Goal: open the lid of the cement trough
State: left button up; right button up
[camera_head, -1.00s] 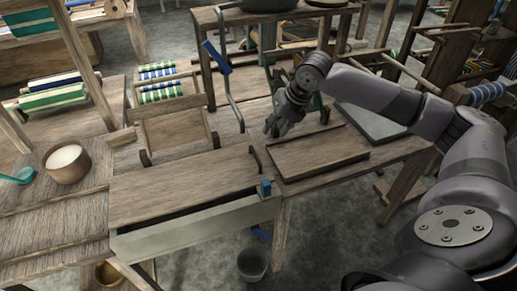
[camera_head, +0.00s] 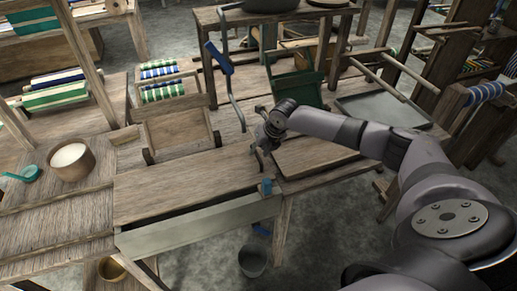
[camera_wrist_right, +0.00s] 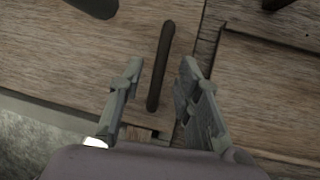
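The cement trough (camera_head: 200,227) is a long grey box at the front of the wooden bench. Its flat wooden lid (camera_head: 185,185) lies over it, with a dark gap along the front edge. A dark bar handle (camera_wrist_right: 165,48) stands at the lid's right end. My right gripper (camera_head: 261,149) is at that end of the lid. In the right wrist view, its two fingers are apart on either side of the handle, with visible space on both sides. In the head view the gripper largely hides the handle. My left gripper is out of view.
A small blue part (camera_head: 266,187) sits at the trough's right front corner. A wooden board (camera_head: 315,157) lies just right of the lid. A bowl of white material (camera_head: 70,161) stands on the left. A grey bucket (camera_head: 253,259) is on the floor below.

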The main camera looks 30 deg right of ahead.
jog(key=shift+w+f, duration=0.2)
jog(key=shift+f, duration=0.25)
grip_shut()
dwell(0.6)
